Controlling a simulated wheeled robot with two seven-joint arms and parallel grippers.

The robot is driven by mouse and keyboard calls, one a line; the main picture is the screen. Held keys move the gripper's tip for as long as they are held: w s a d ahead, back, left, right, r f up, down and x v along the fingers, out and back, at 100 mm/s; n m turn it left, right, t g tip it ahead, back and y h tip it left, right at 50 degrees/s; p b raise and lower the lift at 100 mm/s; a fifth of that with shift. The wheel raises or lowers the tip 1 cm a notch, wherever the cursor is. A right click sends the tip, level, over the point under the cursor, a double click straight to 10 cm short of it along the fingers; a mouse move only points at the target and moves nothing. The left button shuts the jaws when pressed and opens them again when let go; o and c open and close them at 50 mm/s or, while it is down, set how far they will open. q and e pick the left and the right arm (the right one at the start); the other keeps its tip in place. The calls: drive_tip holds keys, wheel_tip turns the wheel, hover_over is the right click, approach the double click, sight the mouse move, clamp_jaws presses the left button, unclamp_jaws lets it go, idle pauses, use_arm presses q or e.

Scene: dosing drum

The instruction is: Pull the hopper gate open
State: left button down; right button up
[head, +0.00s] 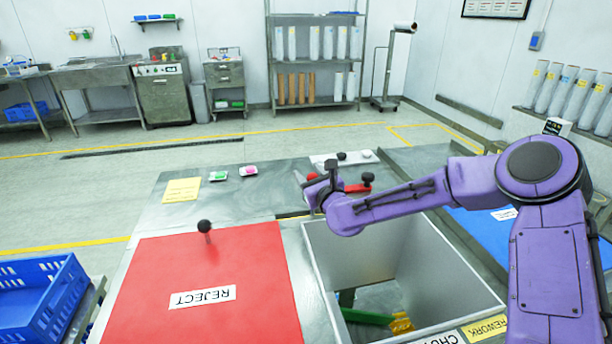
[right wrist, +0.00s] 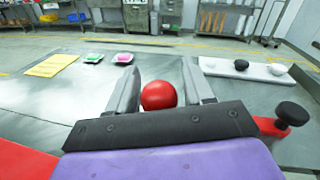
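My right gripper (head: 316,190) is at the far edge of the open square chute (head: 340,262). In the right wrist view its two fingers (right wrist: 160,88) stand apart, with a red ball (right wrist: 159,96) between or just beyond them; contact cannot be told. The red ball shows partly in the head view (head: 312,176). A red bar (head: 356,188) with a black knob (head: 367,177) shows just right of the gripper. The wrist view shows this black knob (right wrist: 292,113) too. Which part is the hopper gate is unclear, as my gripper hides some of it. My left gripper is out of view.
A red REJECT panel (head: 200,275) with a black knob (head: 204,226) lies left of the chute. A yellow note (head: 181,190), green (head: 218,176) and pink (head: 249,171) items and a white plate (head: 328,160) are on the bench. A blue crate (head: 40,295) stands left.

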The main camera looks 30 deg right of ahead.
clamp_jaws()
drive_tip(key=w+a+b, duration=0.2)
drive_tip(key=a, duration=0.6)
drive_tip(key=shift+a+b, duration=0.3)
drive_tip(key=shift+a, duration=0.05)
drive_tip(key=shift+w+a, duration=0.1)
drive_tip(key=shift+o, duration=1.4)
unclamp_jaws()
drive_tip(key=shift+w+a, duration=0.1)
drive_tip(key=shift+a, duration=0.1)
drive_tip(key=shift+d, duration=0.1)
drive_tip(key=s, duration=0.3)
drive_tip(key=s+b, duration=0.1)
drive_tip(key=s, duration=0.3)
drive_tip(key=s+b, duration=0.1)
drive_tip(key=s, duration=0.2)
drive_tip(key=shift+s+a, duration=0.3)
drive_tip(key=shift+a, duration=0.05)
